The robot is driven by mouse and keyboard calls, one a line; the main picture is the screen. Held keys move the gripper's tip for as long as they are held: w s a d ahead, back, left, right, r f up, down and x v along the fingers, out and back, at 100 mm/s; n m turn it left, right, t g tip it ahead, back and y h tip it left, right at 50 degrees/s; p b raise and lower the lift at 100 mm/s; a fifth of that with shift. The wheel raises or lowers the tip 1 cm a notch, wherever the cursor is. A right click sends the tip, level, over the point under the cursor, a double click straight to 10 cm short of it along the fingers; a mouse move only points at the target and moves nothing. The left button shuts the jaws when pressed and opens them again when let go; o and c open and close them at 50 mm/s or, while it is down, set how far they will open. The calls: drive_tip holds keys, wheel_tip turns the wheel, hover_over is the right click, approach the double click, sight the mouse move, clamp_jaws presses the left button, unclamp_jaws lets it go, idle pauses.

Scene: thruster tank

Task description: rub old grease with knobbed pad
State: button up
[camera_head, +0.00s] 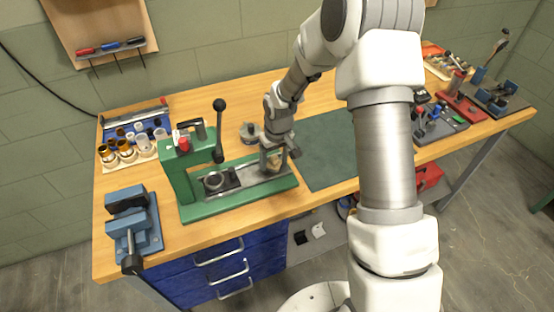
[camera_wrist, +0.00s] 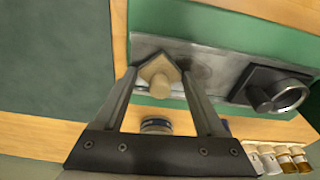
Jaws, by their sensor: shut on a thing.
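My gripper (camera_head: 272,152) is over the right end of the green press's metal bed (camera_head: 248,182). In the wrist view my gripper (camera_wrist: 158,84) is shut on the tan knobbed pad (camera_wrist: 159,70), its fingers on either side of the knob. The pad lies against, or very close above, the grey bed (camera_wrist: 222,66); I cannot tell if it touches. A dark smear, likely the old grease (camera_wrist: 201,66), shows on the bed just right of the pad. In the head view the pad (camera_head: 275,163) is small and partly hidden by my fingers.
The green press (camera_head: 177,180) has an upright lever (camera_head: 219,130) and a round fitting on its bed. A blue vise (camera_head: 130,220) stands at front left. Jars (camera_head: 125,150) sit behind it. A round tin (camera_head: 250,132) is behind the bed. A green mat (camera_head: 325,150) lies clear to the right.

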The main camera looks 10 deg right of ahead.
sight(251, 174)
drive_tip(key=shift+s+a+f+b, duration=0.1)
drive_tip(key=shift+s+a+b, duration=0.15)
drive_tip(key=shift+a, duration=0.4)
drive_tip(key=shift+s+a+f+b, duration=0.1)
drive_tip(key=shift+s+a+b, duration=0.1)
drive_tip(key=shift+a, duration=0.45)
drive_tip(key=shift+s+a+b, duration=0.15)
drive_tip(key=shift+s+a, duration=0.1)
drive_tip(key=shift+a, duration=0.4)
drive_tip(key=shift+s+a+r+b, duration=0.1)
drive_tip(key=shift+s+a+b, duration=0.15)
drive_tip(key=shift+a, duration=0.5)
drive_tip(key=shift+s+a+b, duration=0.15)
drive_tip(key=shift+s+a, duration=0.05)
drive_tip(key=shift+a, duration=0.55)
drive_tip(key=shift+r, duration=0.1)
drive_tip(key=shift+w+d+r+p, duration=0.1)
drive_tip(key=shift+r+p, duration=0.85)
drive_tip(key=shift+r, duration=0.6)
drive_tip(key=shift+w+r+p, duration=0.1)
drive_tip(key=shift+r+p, duration=0.8)
drive_tip(key=shift+r, duration=0.6)
drive_tip(key=shift+r+p, duration=0.85)
drive_tip(key=shift+r, duration=0.6)
drive_tip(key=shift+d, duration=0.1)
